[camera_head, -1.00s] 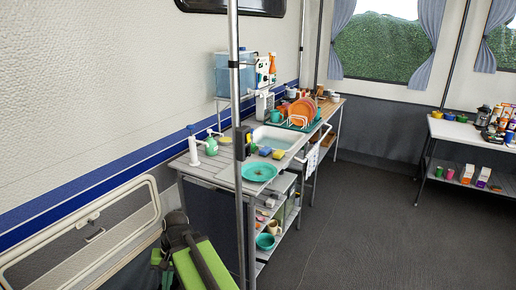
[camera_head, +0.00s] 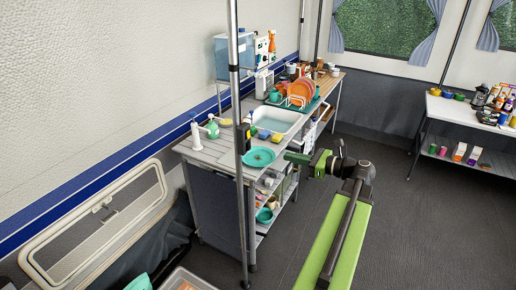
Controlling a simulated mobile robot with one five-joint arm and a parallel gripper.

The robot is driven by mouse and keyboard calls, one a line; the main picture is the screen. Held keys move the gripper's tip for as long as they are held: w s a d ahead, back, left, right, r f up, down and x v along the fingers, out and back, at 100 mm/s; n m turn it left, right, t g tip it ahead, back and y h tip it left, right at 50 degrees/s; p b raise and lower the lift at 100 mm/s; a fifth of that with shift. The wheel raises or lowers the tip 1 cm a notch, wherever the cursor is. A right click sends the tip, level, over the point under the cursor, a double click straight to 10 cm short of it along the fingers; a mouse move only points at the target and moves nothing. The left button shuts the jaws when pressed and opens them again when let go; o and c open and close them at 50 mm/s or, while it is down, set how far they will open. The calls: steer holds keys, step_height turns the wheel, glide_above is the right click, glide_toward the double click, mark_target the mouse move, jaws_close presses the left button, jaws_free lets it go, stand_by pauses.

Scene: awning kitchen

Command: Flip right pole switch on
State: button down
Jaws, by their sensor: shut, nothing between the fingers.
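The metal pole (camera_head: 236,90) stands upright in front of the kitchen counter. A small dark box (camera_head: 244,138) sits on the pole at about counter height; it may be the switch, but its lever and on or off position are too small to tell. My gripper (camera_head: 290,157) is right of the pole and apart from it, pointing left in front of the counter's right side. It is shut and empty.
The counter (camera_head: 215,155) holds a teal plate (camera_head: 258,157), a sink (camera_head: 278,119), soap bottles and a dish rack. A low storage door (camera_head: 95,225) is at left. Open floor (camera_head: 410,235) lies to the right. A table (camera_head: 460,112) stands at far right.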

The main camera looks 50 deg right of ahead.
mark_target(249, 146)
steer(key=b+x, duration=0.1)
steer(key=x, duration=1.3)
steer(key=shift+b, duration=0.35)
steer(key=shift+f, duration=0.1)
